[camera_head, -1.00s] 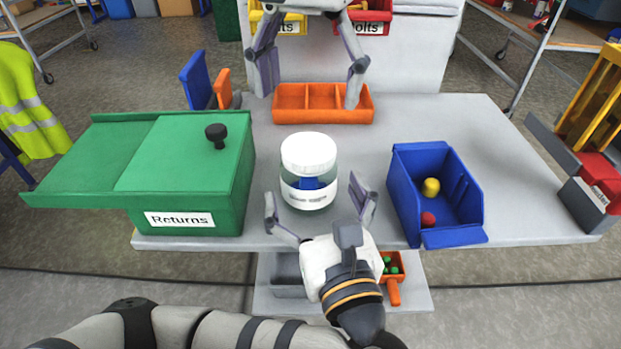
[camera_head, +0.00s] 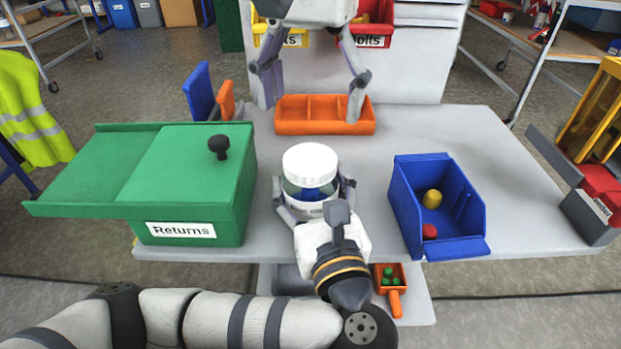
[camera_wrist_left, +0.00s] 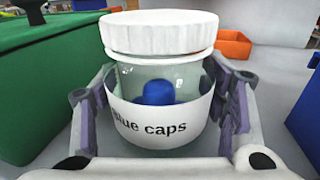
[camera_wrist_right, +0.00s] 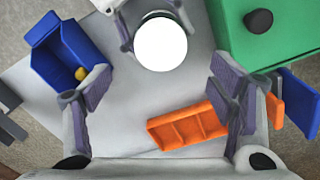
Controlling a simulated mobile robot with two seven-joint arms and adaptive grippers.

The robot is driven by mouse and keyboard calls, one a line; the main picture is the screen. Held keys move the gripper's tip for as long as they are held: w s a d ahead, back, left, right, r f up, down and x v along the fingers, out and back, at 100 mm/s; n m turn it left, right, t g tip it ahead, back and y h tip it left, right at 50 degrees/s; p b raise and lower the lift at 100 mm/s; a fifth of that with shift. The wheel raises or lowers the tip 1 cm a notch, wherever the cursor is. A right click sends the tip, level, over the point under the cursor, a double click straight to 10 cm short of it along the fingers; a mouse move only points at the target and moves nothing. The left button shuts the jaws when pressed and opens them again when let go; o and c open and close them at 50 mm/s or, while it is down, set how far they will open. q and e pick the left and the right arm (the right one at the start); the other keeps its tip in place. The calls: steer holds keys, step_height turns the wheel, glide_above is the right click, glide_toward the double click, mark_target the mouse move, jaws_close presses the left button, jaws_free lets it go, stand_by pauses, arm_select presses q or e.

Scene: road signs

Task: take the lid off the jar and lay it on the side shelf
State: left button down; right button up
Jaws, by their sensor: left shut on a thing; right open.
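The jar (camera_head: 305,208) is clear, with a white "Blue caps" label and something blue inside; it stands upright on the grey table. Its white lid (camera_head: 310,161) sits on top. My left gripper (camera_head: 312,190) is shut on the jar's body from the front, one finger on each side, below the lid. The left wrist view shows the label (camera_wrist_left: 150,122) between the fingers. My right gripper (camera_head: 311,92) is open and empty above the orange tray, behind the jar. In the right wrist view the lid (camera_wrist_right: 160,44) is beyond its fingers. A low grey shelf (camera_head: 418,312) juts out below the table's front edge.
A green "Returns" box (camera_head: 190,190) stands left of the jar, a blue bin (camera_head: 440,205) right. The divided orange tray (camera_head: 325,127) is behind. An orange scoop (camera_head: 393,285) with green pieces lies on the low shelf. Table between jar and blue bin is clear.

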mark_target(310, 158)
steer(key=m, duration=1.2)
steer(key=shift+f+m, duration=0.15)
steer(key=shift+m, duration=0.35)
step_height(310, 158, down, 8)
steer(key=shift+r, duration=0.15)
